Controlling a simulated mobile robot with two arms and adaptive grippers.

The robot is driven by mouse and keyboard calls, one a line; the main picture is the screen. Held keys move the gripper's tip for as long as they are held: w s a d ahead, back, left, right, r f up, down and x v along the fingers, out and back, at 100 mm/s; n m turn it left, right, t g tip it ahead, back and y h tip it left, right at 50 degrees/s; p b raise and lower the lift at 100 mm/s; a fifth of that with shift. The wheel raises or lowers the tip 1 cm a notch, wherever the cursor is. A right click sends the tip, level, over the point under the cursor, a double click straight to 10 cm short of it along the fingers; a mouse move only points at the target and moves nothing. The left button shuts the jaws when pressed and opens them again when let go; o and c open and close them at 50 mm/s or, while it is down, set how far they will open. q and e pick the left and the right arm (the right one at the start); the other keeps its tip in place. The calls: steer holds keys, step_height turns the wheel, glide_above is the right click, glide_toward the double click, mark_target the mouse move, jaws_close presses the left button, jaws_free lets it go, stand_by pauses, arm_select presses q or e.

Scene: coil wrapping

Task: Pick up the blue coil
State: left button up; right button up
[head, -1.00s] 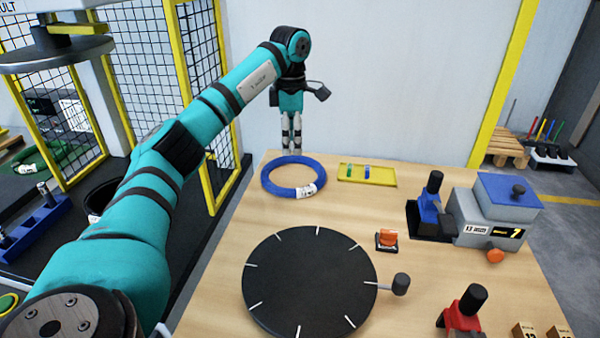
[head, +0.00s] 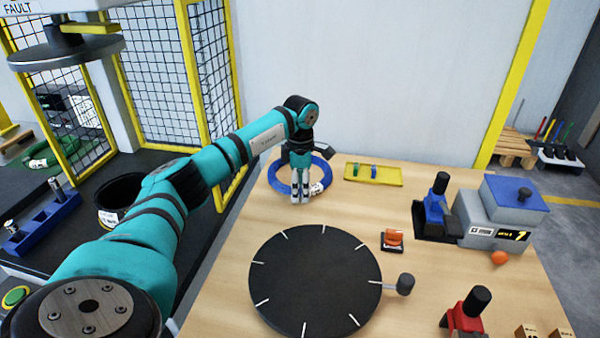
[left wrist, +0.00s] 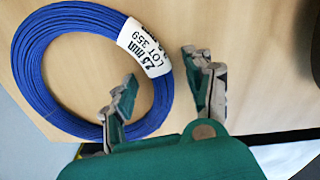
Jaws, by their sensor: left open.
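The blue coil (head: 279,179) lies flat at the back left of the wooden table, with a white label (head: 318,188) on its right side. In the left wrist view the coil (left wrist: 38,65) fills the left part, and its label (left wrist: 145,48) reads 2.5 mm, LOT 359. My left gripper (head: 300,200) is open and points down at the coil's front right. In the wrist view, one finger of the left gripper (left wrist: 162,92) shows over the coil's inner edge and the other outside the ring. Contact with the coil cannot be told. My right gripper is not in view.
A black turntable (head: 315,285) with white marks and a side handle takes up the table's front. A yellow tray (head: 390,180) lies right of the coil. An orange switch (head: 393,239), blue clamp (head: 437,212) and grey box (head: 490,220) stand further right.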

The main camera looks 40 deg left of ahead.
arm_select(q)
steer(key=shift+f, duration=0.2)
jaws_close()
steer(key=shift+r, duration=0.1)
